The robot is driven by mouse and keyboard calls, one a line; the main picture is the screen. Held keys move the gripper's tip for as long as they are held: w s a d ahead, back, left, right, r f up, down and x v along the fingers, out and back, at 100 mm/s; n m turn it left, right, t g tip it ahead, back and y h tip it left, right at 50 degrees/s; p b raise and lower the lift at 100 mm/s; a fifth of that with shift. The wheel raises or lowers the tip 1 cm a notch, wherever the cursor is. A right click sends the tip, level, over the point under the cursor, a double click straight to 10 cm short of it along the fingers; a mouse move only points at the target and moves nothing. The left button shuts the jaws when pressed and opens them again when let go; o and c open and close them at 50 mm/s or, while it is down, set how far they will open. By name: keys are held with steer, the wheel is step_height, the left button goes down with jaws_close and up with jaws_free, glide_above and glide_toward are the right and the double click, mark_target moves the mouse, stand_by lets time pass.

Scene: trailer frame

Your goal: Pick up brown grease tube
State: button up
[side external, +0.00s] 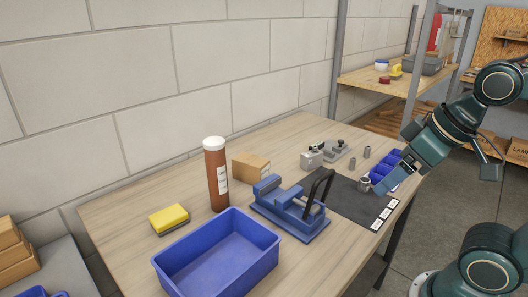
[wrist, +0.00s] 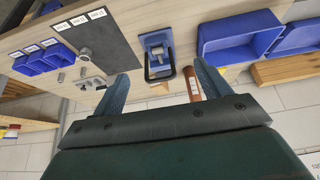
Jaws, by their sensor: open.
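The brown grease tube (side external: 217,178) stands upright on the workbench, with a white cap and a pale label. It is behind the blue bin and left of a cardboard box. In the wrist view the tube (wrist: 194,88) shows small and far off, beside the right finger, which may hide part of it. My gripper (wrist: 160,70) is open, with nothing visible between its fingers. In the side view my gripper (side external: 381,187) is above the right end of the bench, well apart from the tube.
A blue bin (side external: 163,263) is in front of the tube. A blue vise-like fixture (side external: 290,213) with a black handle, a cardboard box (side external: 250,166) and a yellow sponge-like block (side external: 168,218) are nearby. A dark mat (side external: 350,198), small metal parts and blue trays (side external: 386,163) lie at right.

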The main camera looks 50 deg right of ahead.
steer(key=w+a+r+n+y, duration=0.1)
steer(key=w+a+r+n, duration=0.1)
steer(key=w+r, duration=0.55)
steer(key=n+g+y, duration=0.2)
steer(key=n, duration=0.4)
glide_above(217, 140)
steer(key=s+d, duration=0.2)
steer(key=s, duration=0.1)
step_height(217, 140, down, 4)
steer(key=shift+w+d, duration=0.15)
steer(key=shift+f, duration=0.1)
steer(key=shift+x, duration=4.2)
